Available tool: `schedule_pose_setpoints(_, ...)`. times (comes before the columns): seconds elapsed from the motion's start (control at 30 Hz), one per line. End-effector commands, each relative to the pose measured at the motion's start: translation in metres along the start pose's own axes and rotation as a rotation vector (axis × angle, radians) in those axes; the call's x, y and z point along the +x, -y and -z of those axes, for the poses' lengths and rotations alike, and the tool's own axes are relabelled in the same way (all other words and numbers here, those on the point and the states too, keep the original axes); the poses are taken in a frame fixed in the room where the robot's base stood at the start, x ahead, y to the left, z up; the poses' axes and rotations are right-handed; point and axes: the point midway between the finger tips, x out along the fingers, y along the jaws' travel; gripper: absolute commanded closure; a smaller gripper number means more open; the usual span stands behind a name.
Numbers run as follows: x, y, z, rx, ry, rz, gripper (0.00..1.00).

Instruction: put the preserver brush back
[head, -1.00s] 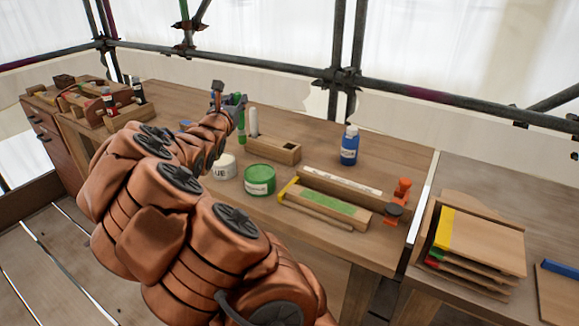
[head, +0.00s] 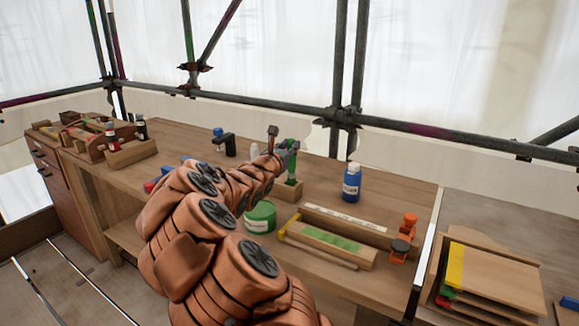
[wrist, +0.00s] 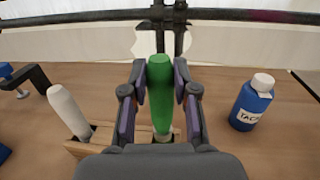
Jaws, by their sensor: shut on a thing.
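My gripper (wrist: 160,100) is shut on the green-handled brush (wrist: 160,85), which stands roughly upright between its fingers. In the head view the brush (head: 292,165) is at the right end of the wooden brush holder (head: 292,191), its lower end at the holder. The holder also shows in the wrist view (wrist: 86,151), mostly hidden by my gripper. I cannot tell whether the brush's lower end is inside a slot. A white-handled brush (wrist: 68,110) leans in the left part of the holder. No label on the green brush is readable.
A blue bottle (head: 351,183) with a white cap stands right of the holder. A green tin (head: 260,216) and wooden strips (head: 330,241) are in front. A black clamp (head: 225,144) is at the back left. Bench space behind the holder is clear.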

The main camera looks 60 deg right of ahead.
Motion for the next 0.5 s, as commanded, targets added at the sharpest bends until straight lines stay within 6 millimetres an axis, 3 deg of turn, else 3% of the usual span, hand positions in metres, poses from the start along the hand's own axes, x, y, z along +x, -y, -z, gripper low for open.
schedule_pose_setpoints(0.5,-0.002,-0.001,0.045,0.001,0.0,-0.001,1.0)
